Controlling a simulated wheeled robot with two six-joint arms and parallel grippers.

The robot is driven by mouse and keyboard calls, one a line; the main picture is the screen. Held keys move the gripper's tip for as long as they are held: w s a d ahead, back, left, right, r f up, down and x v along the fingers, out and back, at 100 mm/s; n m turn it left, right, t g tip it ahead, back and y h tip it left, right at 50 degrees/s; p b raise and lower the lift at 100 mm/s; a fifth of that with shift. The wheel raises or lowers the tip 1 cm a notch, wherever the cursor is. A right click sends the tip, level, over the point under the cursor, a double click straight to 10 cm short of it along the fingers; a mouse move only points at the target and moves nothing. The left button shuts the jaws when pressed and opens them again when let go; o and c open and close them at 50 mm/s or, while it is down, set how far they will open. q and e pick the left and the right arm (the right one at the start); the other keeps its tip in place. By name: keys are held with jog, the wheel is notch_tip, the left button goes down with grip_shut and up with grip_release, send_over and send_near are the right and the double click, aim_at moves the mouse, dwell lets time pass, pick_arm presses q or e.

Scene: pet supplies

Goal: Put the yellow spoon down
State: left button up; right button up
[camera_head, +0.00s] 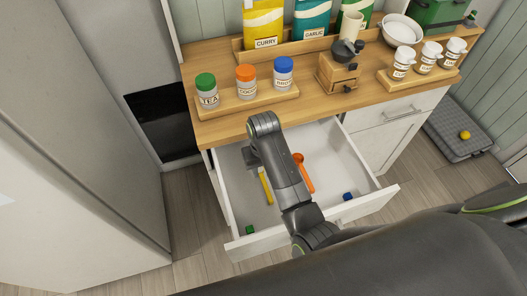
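The yellow spoon (265,187) shows as a thin yellow strip inside the open white drawer (232,187), left of my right arm. My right gripper (252,157) is over the drawer, just above the upper end of the yellow spoon. The arm hides most of its fingers, so I cannot tell whether they are open, shut, or touching the spoon. It is also unclear whether the spoon lies on the drawer floor or is slightly above it. My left gripper is not in view.
An orange spoon (304,174) lies in the drawer right of my arm. A green item (250,229) and a blue item (347,196) are near the drawer's front. The wooden counter (215,130) above holds jars, a grinder (338,73) and a bowl (401,30).

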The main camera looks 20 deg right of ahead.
notch_tip(320, 180, up, 9)
jog(key=p, duration=0.2)
jog(key=shift+p, duration=0.4)
jog(key=shift+f, duration=0.15)
